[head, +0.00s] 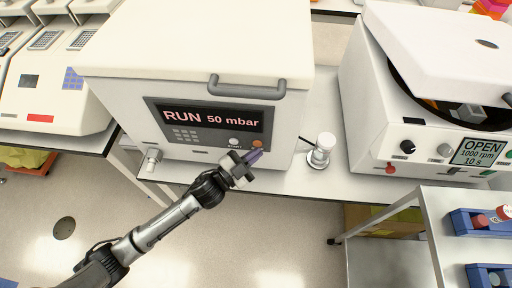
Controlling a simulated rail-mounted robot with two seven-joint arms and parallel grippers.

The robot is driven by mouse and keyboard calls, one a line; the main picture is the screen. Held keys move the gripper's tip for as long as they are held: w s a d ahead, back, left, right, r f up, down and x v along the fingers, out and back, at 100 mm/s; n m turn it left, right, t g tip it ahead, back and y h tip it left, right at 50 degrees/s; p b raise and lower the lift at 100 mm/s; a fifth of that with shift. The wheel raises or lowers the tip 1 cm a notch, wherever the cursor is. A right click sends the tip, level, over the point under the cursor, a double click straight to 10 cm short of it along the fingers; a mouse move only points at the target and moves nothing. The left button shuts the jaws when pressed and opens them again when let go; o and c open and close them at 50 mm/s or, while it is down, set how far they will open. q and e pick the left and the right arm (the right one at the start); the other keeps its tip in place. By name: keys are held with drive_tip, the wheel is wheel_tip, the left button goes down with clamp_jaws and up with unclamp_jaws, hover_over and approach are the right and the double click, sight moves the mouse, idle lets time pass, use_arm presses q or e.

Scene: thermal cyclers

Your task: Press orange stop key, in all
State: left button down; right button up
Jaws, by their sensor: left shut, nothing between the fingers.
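A white box-shaped device (200,45) stands on the bench, with a grey handle on its top front edge. Its dark front panel (180,117) reads "RUN 50 mbar" and has a small grey keypad. An orange round key (258,144) sits at the panel's lower right, beside a white start key (234,142). My left gripper (256,156) is shut and empty, with its fingertips just below the orange key in the picture. I cannot tell whether they touch the panel. My right gripper is not in view.
A white centrifuge (400,135) with a raised lid stands at the right, its screen reading "OPEN 1000 rpm 10 s". A small white cylinder (321,150) stands between the devices. Blue racks (475,226) are at the lower right. Thermal cyclers (55,95) stand at the left.

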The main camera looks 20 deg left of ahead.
use_arm(q)
drive_tip(key=shift+w+a+f, duration=0.2)
drive_tip(key=shift+a+f, duration=0.1)
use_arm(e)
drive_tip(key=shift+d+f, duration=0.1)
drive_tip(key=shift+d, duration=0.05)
use_arm(q)
drive_tip(key=shift+d+r+p, duration=0.15)
drive_tip(key=shift+p, duration=0.25)
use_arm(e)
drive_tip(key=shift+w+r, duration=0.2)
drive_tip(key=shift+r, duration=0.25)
use_arm(q)
drive_tip(key=shift+s, duration=0.15)
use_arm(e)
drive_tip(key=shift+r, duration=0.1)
use_arm(q)
drive_tip(key=s, duration=0.1)
drive_tip(key=s+d+p, duration=0.1)
drive_tip(key=s+p, duration=0.1)
drive_tip(key=shift+s+d+r, duration=0.25)
drive_tip(key=shift+s+d, duration=0.05)
drive_tip(key=shift+s, duration=0.1)
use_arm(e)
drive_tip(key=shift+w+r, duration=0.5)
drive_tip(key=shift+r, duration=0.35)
use_arm(q)
drive_tip(key=shift+s, duration=0.1)
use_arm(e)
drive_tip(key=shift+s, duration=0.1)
